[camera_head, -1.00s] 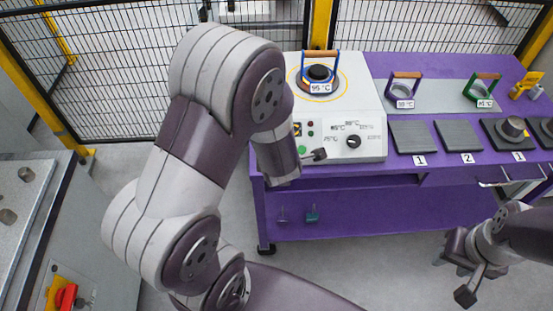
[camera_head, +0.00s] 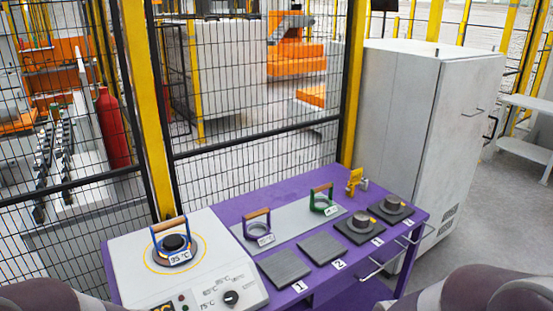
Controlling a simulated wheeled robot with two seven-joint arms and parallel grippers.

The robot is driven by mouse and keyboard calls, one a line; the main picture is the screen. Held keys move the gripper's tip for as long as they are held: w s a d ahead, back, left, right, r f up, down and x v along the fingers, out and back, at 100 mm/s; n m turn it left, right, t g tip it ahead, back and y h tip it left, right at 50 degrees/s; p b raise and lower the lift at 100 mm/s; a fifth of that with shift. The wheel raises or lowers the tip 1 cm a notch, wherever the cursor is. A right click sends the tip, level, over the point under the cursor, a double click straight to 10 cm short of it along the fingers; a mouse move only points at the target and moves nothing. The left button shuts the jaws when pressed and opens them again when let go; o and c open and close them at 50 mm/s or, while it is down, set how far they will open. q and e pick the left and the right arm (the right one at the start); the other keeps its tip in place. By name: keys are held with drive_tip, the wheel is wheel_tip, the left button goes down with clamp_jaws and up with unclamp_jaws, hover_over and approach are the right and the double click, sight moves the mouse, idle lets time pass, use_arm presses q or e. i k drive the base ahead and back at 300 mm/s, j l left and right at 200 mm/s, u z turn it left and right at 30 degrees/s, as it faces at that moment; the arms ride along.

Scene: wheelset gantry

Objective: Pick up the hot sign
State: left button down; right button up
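A small yellow sign-like piece (camera_head: 354,181) stands upright at the far right part of the purple table (camera_head: 290,203), near the back edge. Its lettering is too small to read, so I cannot confirm that it is the hot sign. A small pale item sits right beside it. Neither of my grippers is in view; only parts of my arms show at the bottom left and bottom right corners.
A white heater box (camera_head: 190,255) holds a blue-framed ring marked 95 °C. Purple-framed (camera_head: 258,228) and green-framed (camera_head: 322,201) rings stand on a grey plate. Dark numbered pads (camera_head: 285,268) line the front. A mesh fence (camera_head: 262,150) and white cabinet (camera_head: 425,130) stand behind.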

sight(355, 176)
drive_tip(key=i+l+z, duration=0.2)
drive_tip(key=i+l, duration=0.55)
drive_tip(key=l, duration=0.25)
drive_tip(key=i+l+z, duration=0.2)
drive_tip(key=i+l, duration=0.65)
drive_tip(key=i+l+z, duration=0.2)
drive_tip(key=i+l, duration=0.5)
drive_tip(key=i, duration=0.2)
